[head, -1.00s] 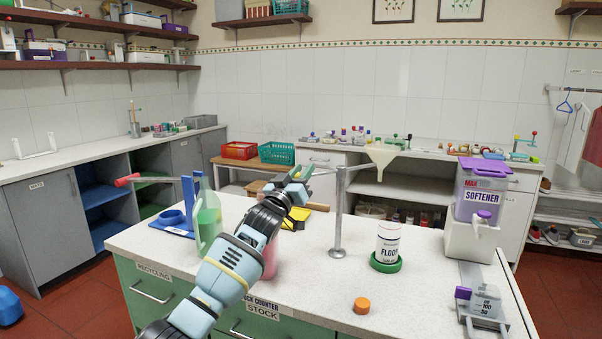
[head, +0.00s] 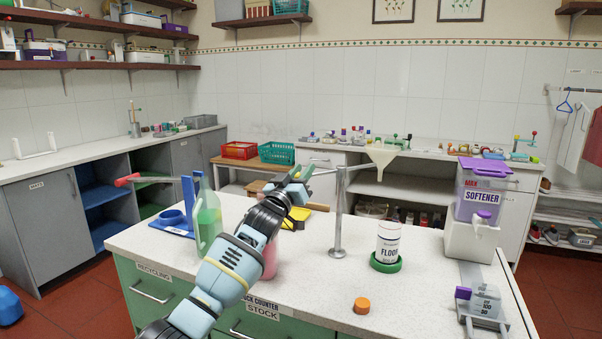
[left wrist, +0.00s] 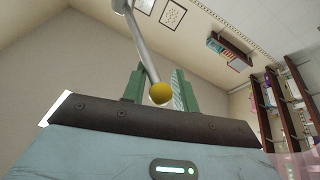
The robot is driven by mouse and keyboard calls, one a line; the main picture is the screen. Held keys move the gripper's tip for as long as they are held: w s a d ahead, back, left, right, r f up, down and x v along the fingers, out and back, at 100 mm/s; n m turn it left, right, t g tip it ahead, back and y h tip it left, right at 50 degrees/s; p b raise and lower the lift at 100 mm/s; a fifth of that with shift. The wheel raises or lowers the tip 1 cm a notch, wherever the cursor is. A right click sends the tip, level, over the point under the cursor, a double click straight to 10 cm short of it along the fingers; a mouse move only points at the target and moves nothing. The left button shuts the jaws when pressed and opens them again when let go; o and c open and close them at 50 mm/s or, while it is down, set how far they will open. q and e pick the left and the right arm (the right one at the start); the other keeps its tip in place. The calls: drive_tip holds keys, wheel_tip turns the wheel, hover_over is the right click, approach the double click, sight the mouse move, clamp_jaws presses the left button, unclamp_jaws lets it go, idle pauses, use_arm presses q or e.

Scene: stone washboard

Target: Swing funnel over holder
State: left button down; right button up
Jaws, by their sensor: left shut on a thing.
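A cream funnel (head: 382,156) hangs at the right end of a thin metal swing arm on top of a grey post (head: 338,215) standing on the counter. My left gripper (head: 299,178) is at the other end of this arm, left of the post. In the left wrist view, a yellow knob (left wrist: 161,93) on the rod's end sits between the two green fingers, which are shut on it. A green round holder (head: 386,265) carries a white bottle (head: 388,240) labelled FLOOR. The funnel appears higher and slightly left of the bottle; I cannot tell whether it is directly above. My right gripper is out of view.
An orange cap (head: 361,306) lies in front of the holder. A softener dispenser (head: 480,195) and a scale (head: 484,306) stand to the right. A green-tinted jug (head: 207,220) stands left of my arm. The counter between post and orange cap is clear.

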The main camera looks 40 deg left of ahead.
use_arm(q)
drive_tip(key=c, duration=1.5)
unclamp_jaws()
drive_tip(key=shift+f, duration=0.1)
drive_tip(key=shift+c, duration=0.2)
drive_tip(key=o, duration=0.4)
drive_tip(key=shift+w, duration=0.2)
drive_tip(key=shift+o, duration=0.2)
drive_tip(key=shift+s, duration=0.1)
drive_tip(key=shift+s+f, duration=0.1)
drive_tip(key=v, duration=0.7)
drive_tip(key=shift+s+b, duration=0.2)
drive_tip(key=shift+b, duration=0.1)
drive_tip(key=shift+d+f, duration=0.1)
drive_tip(key=shift+c, duration=0.4)
